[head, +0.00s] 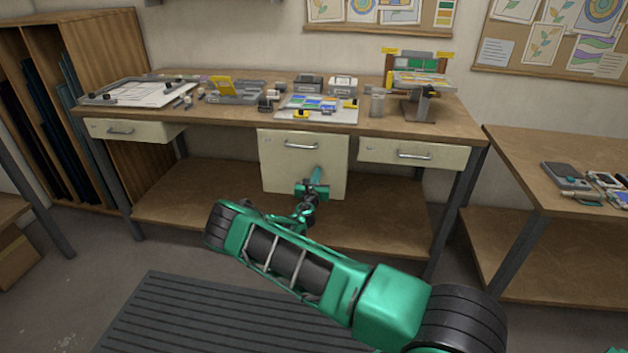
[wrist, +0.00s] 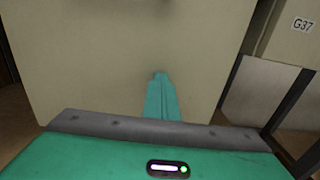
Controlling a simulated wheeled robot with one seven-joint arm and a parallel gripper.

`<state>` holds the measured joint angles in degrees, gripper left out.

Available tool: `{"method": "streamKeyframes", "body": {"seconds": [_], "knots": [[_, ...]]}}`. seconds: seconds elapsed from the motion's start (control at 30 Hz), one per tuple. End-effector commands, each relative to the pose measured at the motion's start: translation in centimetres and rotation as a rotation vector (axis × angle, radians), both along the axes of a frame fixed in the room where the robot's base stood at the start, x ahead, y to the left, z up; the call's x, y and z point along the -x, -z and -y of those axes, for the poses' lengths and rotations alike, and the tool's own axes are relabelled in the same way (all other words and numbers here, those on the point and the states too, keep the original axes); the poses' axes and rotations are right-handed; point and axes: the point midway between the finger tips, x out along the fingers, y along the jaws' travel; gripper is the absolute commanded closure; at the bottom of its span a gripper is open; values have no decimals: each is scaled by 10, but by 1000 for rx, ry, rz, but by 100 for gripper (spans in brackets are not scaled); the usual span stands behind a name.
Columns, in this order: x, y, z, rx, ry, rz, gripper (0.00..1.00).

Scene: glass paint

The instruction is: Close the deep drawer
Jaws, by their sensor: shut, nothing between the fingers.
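The deep drawer (head: 275,165) is the tall cream front in the middle under the workbench, with a metal bar handle (head: 301,146) near its top. Its front looks close to the bench's front edge; I cannot tell how large any gap behind it is. My gripper (head: 317,173) is shut and empty, with its teal fingers at the lower middle of the drawer front, below the handle. In the wrist view the plain drawer front (wrist: 80,60) fills most of the picture, and my closed fingers (wrist: 160,85) point at it. I cannot tell whether the fingertips touch it.
Shallow drawers flank it on the left (head: 135,131) and right (head: 414,154). The workbench top (head: 200,114) holds trays and tools. A lower shelf (head: 385,210) runs beneath. A side table (head: 535,180) stands at the right. A dark ribbed mat (head: 180,315) lies on the floor.

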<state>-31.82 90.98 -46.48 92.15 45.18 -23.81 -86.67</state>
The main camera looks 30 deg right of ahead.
Motion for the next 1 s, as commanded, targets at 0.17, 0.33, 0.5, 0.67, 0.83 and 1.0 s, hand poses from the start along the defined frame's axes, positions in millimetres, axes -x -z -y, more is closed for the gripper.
{"method": "streamKeyframes", "body": {"seconds": [0.17,0.33,0.5,0.67,0.83,1.0], "knots": [[-5,-1,5,0,-2,1,100],[-6,-2,10,0,-1,3,100],[-7,-2,14,1,3,3,100],[-7,0,14,1,4,3,100],[2,-1,10,-2,7,1,100],[24,0,-5,0,13,-4,100]]}}
